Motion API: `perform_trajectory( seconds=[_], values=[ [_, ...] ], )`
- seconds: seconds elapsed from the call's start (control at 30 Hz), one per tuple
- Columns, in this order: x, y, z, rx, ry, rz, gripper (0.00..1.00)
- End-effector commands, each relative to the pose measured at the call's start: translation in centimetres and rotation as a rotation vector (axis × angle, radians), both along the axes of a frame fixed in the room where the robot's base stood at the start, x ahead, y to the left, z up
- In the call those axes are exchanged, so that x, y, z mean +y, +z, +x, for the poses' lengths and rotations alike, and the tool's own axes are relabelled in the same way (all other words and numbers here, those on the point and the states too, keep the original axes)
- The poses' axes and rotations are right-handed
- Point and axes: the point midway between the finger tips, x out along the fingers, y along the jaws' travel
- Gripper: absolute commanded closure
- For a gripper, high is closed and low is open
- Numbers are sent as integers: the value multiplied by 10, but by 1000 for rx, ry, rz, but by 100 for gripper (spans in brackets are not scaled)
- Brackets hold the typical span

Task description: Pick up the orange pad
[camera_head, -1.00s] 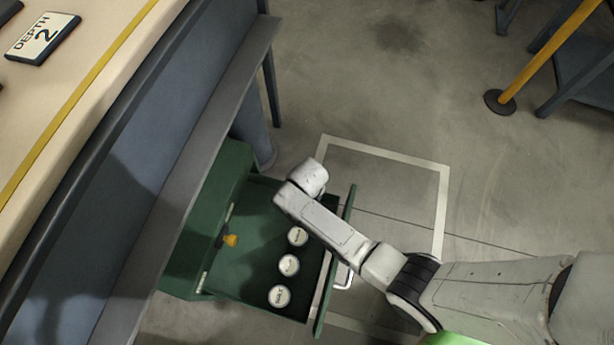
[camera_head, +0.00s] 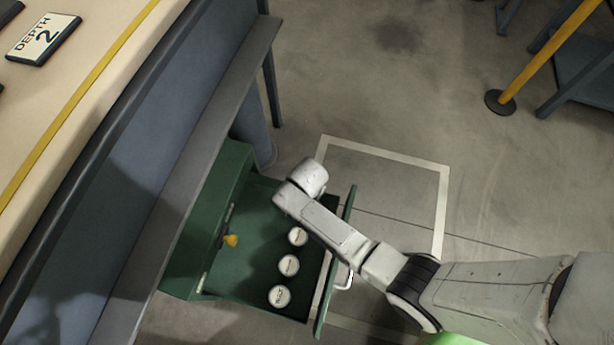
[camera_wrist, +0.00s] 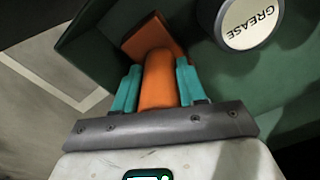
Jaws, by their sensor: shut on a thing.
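The orange pad (camera_wrist: 157,78) shows in the wrist view, with an upright rounded grip and a flat orange plate behind it. My gripper (camera_wrist: 157,86) has its teal fingers on both sides of the grip and is shut on it. The pad is inside the open green drawer (camera_head: 258,285), close to a drawer wall. Whether it rests on the drawer floor or is lifted I cannot tell. In the head view the pad and my fingers are hidden behind my arm.
Three round white-lidded tins (camera_head: 289,265) stand in a row in the drawer; the wrist view shows one marked GREASE (camera_wrist: 250,22) beside the pad. A yellow knob (camera_head: 231,240) is at the drawer's back. The workbench (camera_head: 120,185) overhangs at left.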

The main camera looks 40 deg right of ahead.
Motion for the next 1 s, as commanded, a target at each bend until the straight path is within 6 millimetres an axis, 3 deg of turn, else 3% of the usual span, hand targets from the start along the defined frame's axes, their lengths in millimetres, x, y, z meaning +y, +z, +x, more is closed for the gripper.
perform_trajectory(
  seconds=[0.37, 0.8, 1.0],
  values=[
    [0, 7, 0, -1, 0, 0, 100],
    [0, 81, 0, -2, 0, 0, 100],
    [0, 99, 0, 0, 0, 0, 100]
  ],
)
